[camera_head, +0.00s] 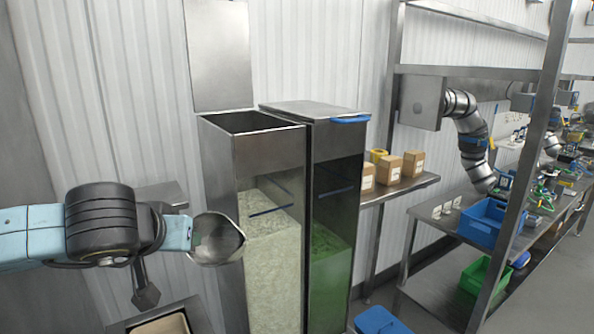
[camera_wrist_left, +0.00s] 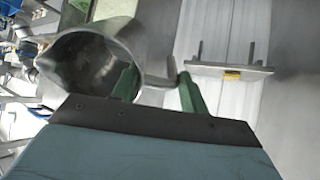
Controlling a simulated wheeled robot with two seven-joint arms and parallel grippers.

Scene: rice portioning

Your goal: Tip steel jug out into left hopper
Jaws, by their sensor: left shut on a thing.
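The steel jug (camera_head: 217,240) is in my left gripper, to the left of the left hopper and below its rim. My left gripper (camera_wrist_left: 157,82) is shut on the jug's handle; its green fingers sit either side of it. In the left wrist view the jug (camera_wrist_left: 92,62) shows its open mouth and spout; the inside looks dark grey, and I cannot make out any contents. The left hopper (camera_head: 222,170) is a tall steel bin with its lid (camera_head: 218,55) raised against the wall. Pale grains show through its front window. My right gripper is out of view.
The right hopper (camera_head: 335,145) stands close beside the left one, its lid shut, with green contents. An open container (camera_head: 160,325) is at the bottom left. Small boxes (camera_head: 390,170) sit on a shelf at right. A blue bin (camera_head: 380,320) is on the floor.

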